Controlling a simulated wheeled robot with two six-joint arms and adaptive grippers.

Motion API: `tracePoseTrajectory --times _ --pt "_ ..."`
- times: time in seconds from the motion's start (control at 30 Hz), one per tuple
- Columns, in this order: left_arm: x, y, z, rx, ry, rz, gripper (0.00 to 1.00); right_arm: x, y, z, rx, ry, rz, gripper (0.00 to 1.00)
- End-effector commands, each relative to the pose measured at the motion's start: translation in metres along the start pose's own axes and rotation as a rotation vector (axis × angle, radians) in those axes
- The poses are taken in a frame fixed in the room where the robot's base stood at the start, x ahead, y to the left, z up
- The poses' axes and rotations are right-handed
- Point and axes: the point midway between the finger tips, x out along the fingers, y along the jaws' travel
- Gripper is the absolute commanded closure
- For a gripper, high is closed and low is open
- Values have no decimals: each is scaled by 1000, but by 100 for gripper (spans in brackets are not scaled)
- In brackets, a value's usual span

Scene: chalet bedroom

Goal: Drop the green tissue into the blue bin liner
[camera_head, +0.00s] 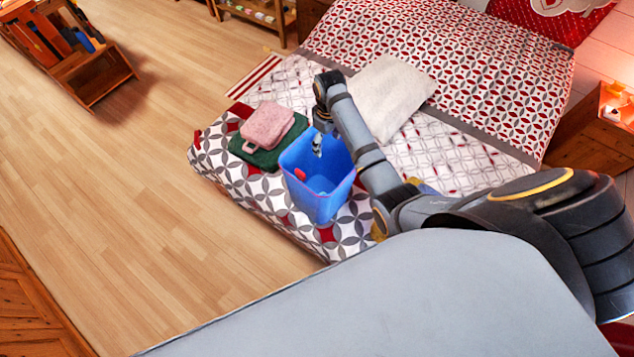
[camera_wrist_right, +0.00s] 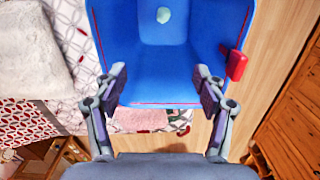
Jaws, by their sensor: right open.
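The blue bin liner (camera_head: 318,200) stands open on the patterned bed, with a red tab on its side. It fills the upper middle of the right wrist view (camera_wrist_right: 150,75). The green tissue (camera_wrist_right: 163,15) shows as a small pale green lump inside the liner, apart from my fingers. I cannot tell whether it rests on the bottom or is in the air. My right gripper (camera_head: 317,147) is over the liner's mouth. Its fingers (camera_wrist_right: 158,88) are spread wide with nothing between them. The tissue does not show in the head view. My left gripper is not in view.
A pink folded cloth (camera_head: 267,125) lies on a dark green one (camera_head: 262,157) beside the liner. A white cushion (camera_head: 385,95) lies behind my right arm. A wooden rack (camera_head: 92,72) stands at the far left. The floor (camera_head: 120,165) between is clear.

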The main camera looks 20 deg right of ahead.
Motion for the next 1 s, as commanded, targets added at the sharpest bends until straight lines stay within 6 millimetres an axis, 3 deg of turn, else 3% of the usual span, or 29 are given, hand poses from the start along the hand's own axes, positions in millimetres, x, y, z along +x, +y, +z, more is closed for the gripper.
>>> tracePoseTrajectory --times 0.43,1.0 --pt "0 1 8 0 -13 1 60 -69 0 -1 -1 2 0 29" --pt "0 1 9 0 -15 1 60 -74 0 -1 0 0 0 29"
